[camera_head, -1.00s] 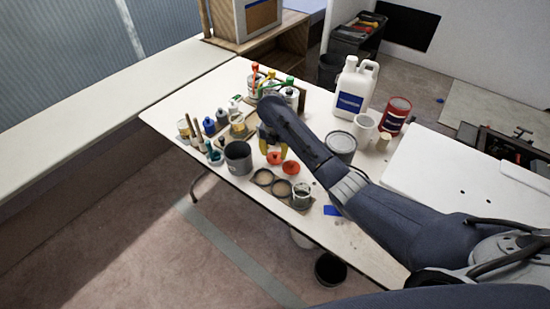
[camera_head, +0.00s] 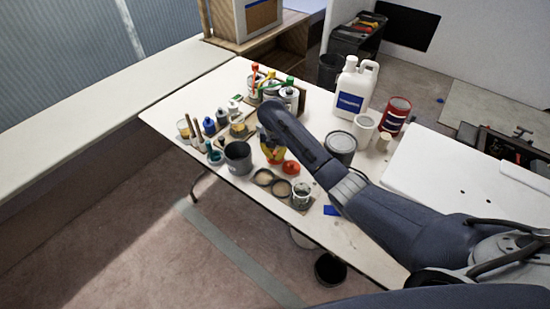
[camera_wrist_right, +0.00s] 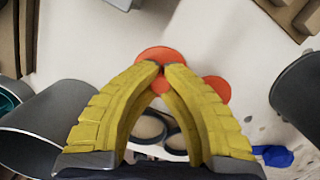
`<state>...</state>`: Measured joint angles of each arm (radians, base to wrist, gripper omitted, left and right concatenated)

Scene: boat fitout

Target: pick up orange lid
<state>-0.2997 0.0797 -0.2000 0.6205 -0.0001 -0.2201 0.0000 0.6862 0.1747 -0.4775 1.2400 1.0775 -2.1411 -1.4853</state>
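Two round orange lids lie on the white table. One orange lid (camera_wrist_right: 160,53) is right at my right fingertips in the right wrist view. In the head view it is mostly hidden by the gripper. The other orange lid (camera_head: 291,167) lies just beside it, and it also shows in the right wrist view (camera_wrist_right: 217,87). My right gripper (camera_head: 272,158) has yellow fingers pointing down. In the right wrist view its fingertips (camera_wrist_right: 162,68) come nearly together, with orange between them, and appear shut on the first lid. Any gap between lid and table cannot be told. My left gripper is not in view.
A grey cup (camera_head: 238,158) stands left of the gripper. A holder with dark rings (camera_head: 264,177) and a small jar (camera_head: 302,195) is in front. Bottles (camera_head: 290,97) stand behind, a grey can (camera_head: 341,147) and white jug (camera_head: 352,88) to the right. The table's front edge is near.

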